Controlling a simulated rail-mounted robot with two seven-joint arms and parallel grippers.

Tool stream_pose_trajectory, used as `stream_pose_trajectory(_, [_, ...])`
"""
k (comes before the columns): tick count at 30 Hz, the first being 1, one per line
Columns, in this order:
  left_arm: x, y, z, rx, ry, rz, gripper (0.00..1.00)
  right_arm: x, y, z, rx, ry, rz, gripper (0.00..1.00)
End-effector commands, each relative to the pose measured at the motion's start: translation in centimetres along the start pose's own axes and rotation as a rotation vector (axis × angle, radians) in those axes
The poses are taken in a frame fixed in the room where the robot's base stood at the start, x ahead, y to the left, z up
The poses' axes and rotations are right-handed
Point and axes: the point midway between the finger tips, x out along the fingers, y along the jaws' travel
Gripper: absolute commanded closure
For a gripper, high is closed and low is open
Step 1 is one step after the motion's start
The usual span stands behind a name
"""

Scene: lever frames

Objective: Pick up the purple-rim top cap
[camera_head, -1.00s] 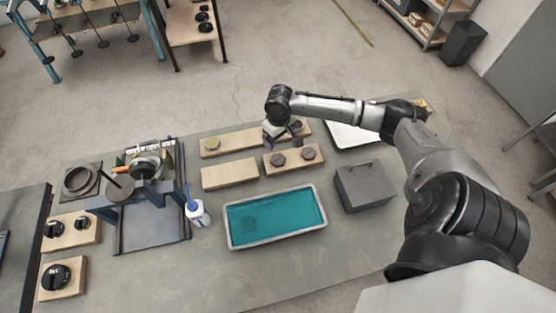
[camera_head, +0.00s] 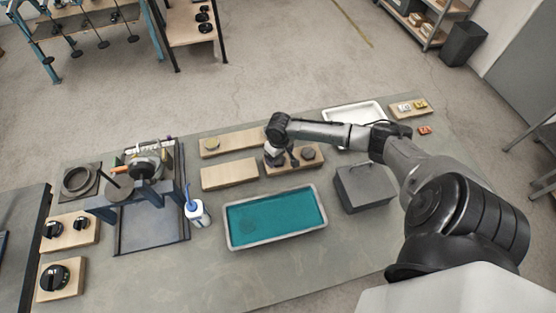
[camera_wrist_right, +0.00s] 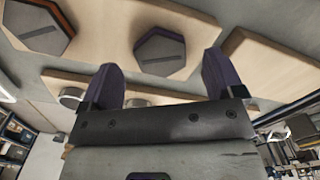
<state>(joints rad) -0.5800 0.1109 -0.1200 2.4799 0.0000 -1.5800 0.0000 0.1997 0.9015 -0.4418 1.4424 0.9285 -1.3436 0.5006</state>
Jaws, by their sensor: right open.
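The purple-rim top cap (camera_wrist_right: 162,50) is a dark grey hexagonal piece with a slot across its face, lying on a pale wooden board in the right wrist view. My right gripper (camera_wrist_right: 163,76) is open, its two fingertips apart with the cap ahead of the gap. I see no contact. In the head view my right gripper (camera_head: 281,160) is over the left part of the front wooden board (camera_head: 292,168) and covers the cap there. An orange-rim hexagonal cap (camera_wrist_right: 40,28) lies to the left in the wrist view. My left gripper is not in view.
Another dark cap (camera_head: 308,152) sits on the same board. A bare wooden block (camera_head: 229,174) lies to the left. A teal-bottomed tray (camera_head: 318,240) is in front, a grey box (camera_head: 366,187) to the right, and a white tray (camera_head: 340,109) behind the arm.

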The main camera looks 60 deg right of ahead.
Motion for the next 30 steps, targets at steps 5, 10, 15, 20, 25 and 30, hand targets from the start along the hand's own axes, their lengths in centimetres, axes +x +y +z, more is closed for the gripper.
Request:
stream_pose_trajectory(5, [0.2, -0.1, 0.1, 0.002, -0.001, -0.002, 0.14, 1.9, 0.0, 0.0, 0.000, 0.000, 0.001, 0.13])
stream_pose_trajectory(10, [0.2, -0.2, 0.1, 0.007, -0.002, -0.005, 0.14, 2.4, 0.0, 0.0, -0.001, 0.001, 0.001, 0.13])
stream_pose_trajectory(15, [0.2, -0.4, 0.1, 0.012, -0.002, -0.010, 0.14, 2.4, 0.0, 0.0, -0.002, 0.001, 0.001, 0.13])
stream_pose_trajectory(20, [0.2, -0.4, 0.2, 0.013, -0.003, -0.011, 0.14, 2.4, 0.0, 0.0, -0.001, 0.001, 0.001, 0.27])
stream_pose_trajectory(25, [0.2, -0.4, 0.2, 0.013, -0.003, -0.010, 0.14, 2.4, 0.0, 0.0, -0.001, 0.001, 0.001, 0.43])
stream_pose_trajectory(30, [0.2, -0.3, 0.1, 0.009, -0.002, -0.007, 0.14, 2.4, 0.0, 0.0, -0.001, 0.001, 0.001, 0.60])
